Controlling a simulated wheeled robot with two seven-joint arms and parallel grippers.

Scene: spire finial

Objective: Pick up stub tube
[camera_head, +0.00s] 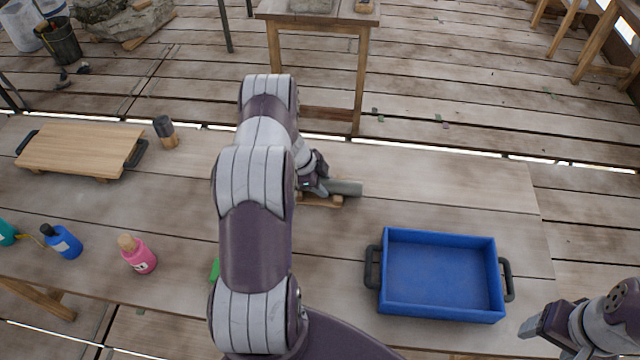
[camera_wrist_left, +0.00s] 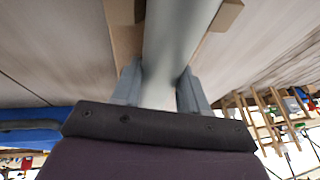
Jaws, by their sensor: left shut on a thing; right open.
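The stub tube (camera_head: 345,188) is a grey-green cylinder lying on a small wooden support (camera_head: 322,201) on the table. My left gripper (camera_head: 316,188) is at its left part, and my left arm hides some of that end. In the left wrist view the tube (camera_wrist_left: 176,45) runs between the two fingers of my left gripper (camera_wrist_left: 160,88), which are shut on it. The wooden support (camera_wrist_left: 125,35) shows beside and under the tube there. My right gripper (camera_head: 535,328) is open and empty at the lower right, right of the blue tray.
An empty blue tray (camera_head: 440,234) with dark handles stands right of centre. A wooden board (camera_head: 80,146), a dark-topped cylinder (camera_head: 165,131), a pink bottle (camera_head: 138,255) and a blue bottle (camera_head: 63,242) are on the left. The table right of the tube is clear.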

